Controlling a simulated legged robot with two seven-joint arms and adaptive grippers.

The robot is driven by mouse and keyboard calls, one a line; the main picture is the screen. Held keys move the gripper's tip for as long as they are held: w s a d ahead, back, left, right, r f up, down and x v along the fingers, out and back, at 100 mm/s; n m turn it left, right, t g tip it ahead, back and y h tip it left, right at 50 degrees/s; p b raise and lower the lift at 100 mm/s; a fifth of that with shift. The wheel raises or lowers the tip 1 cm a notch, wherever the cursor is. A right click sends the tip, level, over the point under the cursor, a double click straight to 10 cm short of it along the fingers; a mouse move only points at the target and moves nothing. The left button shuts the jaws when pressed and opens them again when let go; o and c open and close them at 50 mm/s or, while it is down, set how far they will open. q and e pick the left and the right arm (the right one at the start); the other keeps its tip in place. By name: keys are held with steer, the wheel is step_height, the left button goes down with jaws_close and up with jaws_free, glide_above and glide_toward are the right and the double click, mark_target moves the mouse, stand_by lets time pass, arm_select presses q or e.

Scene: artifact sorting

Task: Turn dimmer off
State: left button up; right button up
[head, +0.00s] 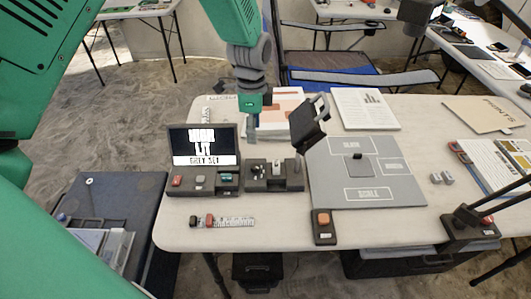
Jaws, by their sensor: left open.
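I cannot tell which control is the dimmer. My right gripper is not in view.
A grey labelled board (338,190) lies right of the control box, with an orange-button box (323,222) at its front edge. Another dark box (470,228) stands at right. Small blocks (222,221) lie at front left.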

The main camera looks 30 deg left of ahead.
mark_target(255, 166)
arm_select(q)
step_height(255, 166, down, 14)
steer(key=shift+r, duration=0.1)
jaws_close()
stand_by(0.5)
